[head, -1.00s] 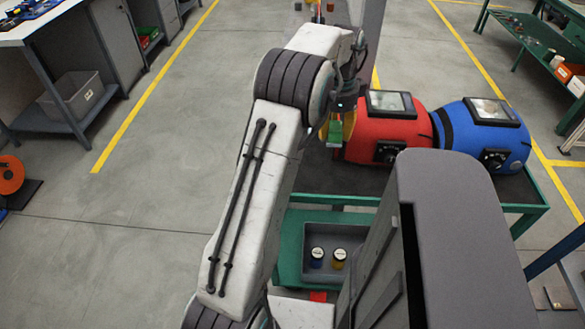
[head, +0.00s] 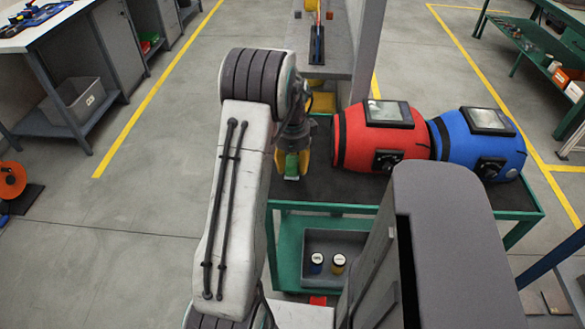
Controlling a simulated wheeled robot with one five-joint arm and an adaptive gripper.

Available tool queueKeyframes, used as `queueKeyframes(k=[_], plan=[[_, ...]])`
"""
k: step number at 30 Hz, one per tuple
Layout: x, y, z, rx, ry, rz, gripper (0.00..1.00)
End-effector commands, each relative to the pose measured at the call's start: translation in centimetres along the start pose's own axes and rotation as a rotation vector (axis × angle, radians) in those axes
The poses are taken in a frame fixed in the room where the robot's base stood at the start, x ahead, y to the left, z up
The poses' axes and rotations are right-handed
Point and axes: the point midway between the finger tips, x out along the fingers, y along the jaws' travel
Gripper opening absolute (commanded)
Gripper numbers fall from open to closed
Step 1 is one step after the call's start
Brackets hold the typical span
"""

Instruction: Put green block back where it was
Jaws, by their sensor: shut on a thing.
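The green block (head: 291,164) is in my gripper (head: 293,168), which is shut on it and points down over the dark top of the green-framed cart (head: 390,190). The arm partly hides the gripper, and whether the block touches the cart top is hard to tell. A red welding helmet (head: 350,142) lies on the cart to the right of the gripper, apart from it.
A blue helmet (head: 455,140) lies beside the red one. A grey tray (head: 345,240) with a blue and a yellow container sits on the cart's lower shelf. A grey bench (head: 345,65) with small items stands behind.

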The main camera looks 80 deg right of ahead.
Motion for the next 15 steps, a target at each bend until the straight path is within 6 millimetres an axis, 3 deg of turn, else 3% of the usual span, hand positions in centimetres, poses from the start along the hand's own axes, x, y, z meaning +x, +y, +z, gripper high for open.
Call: queueKeyframes(k=[6, 15], plan=[[2.3, 0.1, 0.0, 0.000, 0.000, 0.002, 0.06], [2.7, 0.1, 0.0, 0.000, 0.000, -0.001, 0.06]])
